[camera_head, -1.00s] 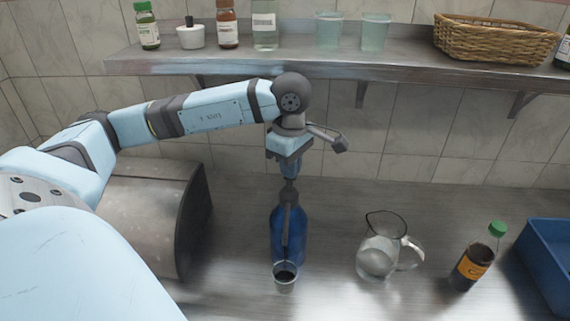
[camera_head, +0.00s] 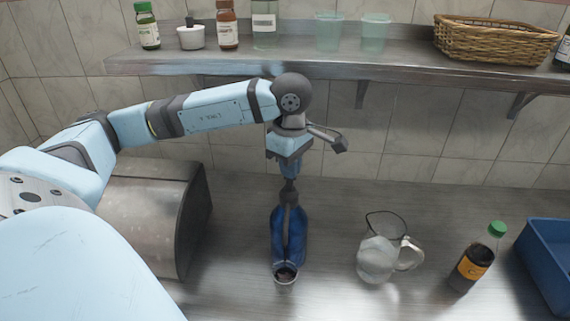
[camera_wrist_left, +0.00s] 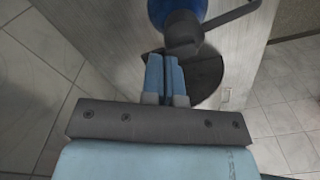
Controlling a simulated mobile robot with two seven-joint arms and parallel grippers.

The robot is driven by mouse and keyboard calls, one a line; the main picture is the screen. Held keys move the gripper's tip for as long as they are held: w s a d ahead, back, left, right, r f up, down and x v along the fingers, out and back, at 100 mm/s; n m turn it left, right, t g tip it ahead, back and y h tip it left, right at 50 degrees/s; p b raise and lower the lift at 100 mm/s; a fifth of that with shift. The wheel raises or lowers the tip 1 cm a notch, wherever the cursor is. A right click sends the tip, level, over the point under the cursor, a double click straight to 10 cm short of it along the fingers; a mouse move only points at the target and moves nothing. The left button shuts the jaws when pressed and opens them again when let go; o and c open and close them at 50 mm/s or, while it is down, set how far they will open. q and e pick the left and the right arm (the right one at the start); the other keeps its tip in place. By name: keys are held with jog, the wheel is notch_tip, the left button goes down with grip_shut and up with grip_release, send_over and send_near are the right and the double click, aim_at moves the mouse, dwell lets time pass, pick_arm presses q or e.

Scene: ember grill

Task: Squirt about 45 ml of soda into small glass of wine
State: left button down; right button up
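A blue soda siphon (camera_head: 302,240) with a grey head stands upright on the steel counter. Its blue body also shows at the top of the left wrist view (camera_wrist_left: 176,6). A small glass (camera_head: 286,280) with dark liquid stands at the siphon's near side, under its grey spout. My left gripper (camera_head: 289,181) points down at the siphon's head. In the left wrist view its light blue fingers (camera_wrist_left: 165,72) are together, with no object visible between them, close to the siphon's grey head. Whether they touch it I cannot tell. My right gripper is not in view.
A glass jug (camera_head: 376,260) and a dark bottle with a green cap (camera_head: 472,265) stand to the right, before a blue crate (camera_head: 548,262). A metal drum-like body (camera_head: 150,215) is at left. A shelf (camera_head: 330,62) with bottles, glasses and a basket runs above.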

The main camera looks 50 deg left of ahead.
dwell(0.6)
pick_arm(q)
notch_tip(320, 180, up, 5)
jog(key=p, duration=0.2)
jog(key=shift+p, duration=0.35)
